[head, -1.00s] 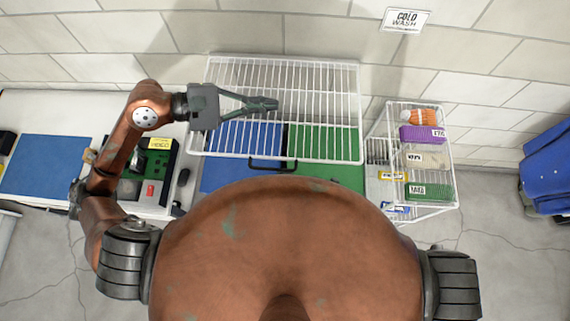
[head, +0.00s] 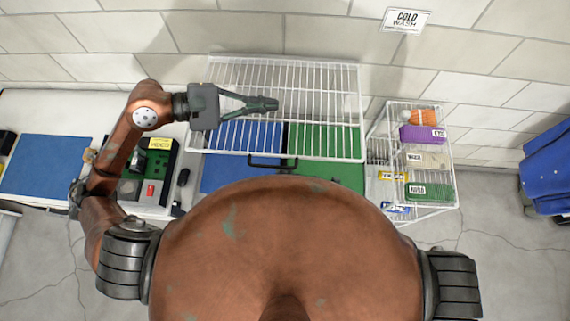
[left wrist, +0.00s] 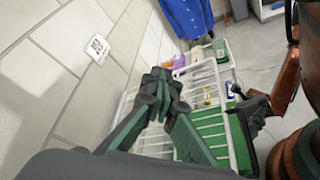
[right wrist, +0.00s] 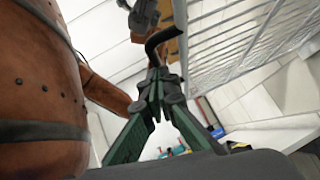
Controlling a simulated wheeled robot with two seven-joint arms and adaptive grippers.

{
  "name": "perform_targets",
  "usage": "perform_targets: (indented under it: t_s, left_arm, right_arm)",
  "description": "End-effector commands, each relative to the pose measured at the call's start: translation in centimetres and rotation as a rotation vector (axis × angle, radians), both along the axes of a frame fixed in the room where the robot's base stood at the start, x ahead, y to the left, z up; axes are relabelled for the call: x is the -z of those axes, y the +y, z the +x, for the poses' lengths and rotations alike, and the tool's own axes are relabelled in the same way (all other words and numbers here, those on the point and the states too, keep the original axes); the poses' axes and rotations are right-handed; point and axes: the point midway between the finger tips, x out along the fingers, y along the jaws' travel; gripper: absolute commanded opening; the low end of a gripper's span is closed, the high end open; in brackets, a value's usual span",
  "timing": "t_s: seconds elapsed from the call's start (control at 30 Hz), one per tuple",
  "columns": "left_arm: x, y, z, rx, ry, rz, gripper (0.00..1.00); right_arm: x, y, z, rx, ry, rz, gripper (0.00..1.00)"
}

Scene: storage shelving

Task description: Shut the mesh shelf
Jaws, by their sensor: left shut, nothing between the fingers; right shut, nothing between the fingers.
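The mesh shelf (head: 330,158) is a white wire rack above a blue and a green panel in the head view. It also shows on the right of the right wrist view (right wrist: 230,45), seen from below. My left gripper (head: 266,104) is shut and empty, over the middle of the rack; I cannot tell whether it touches the wires. Its closed fingers fill the middle of the left wrist view (left wrist: 160,88). My right gripper (right wrist: 158,88) is shut and empty, beside the rack in its own wrist view. My body hides it in the head view.
A small wire stand (head: 440,208) with labelled goods is to the right of the rack. A counter with a blue mat (head: 45,165) and a boxy device (head: 158,165) is at left. A tiled wall (head: 320,35) stands behind. Blue clothing (head: 548,172) hangs far right.

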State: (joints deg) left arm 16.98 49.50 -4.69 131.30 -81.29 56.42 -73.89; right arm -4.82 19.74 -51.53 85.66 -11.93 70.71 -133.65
Motion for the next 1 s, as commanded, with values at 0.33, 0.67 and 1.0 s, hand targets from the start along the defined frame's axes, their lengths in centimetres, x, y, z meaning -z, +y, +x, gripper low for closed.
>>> perform_targets:
  t_s: [0.33,0.67,1.0]
  left_arm:
    - [0.0,0.0,0.0,0.000,0.000,0.000,0.24]
    - [0.0,0.2,0.0,-0.001,0.000,0.000,0.26]
    - [-1.4,5.1,-1.4,-0.005,0.003,0.001,0.26]
  right_arm:
    - [-0.1,0.0,0.0,0.001,-0.001,0.002,0.00]
    - [-0.1,0.0,0.0,0.001,-0.001,0.002,0.00]
    - [-0.1,0.0,0.1,0.001,-0.001,0.002,0.00]
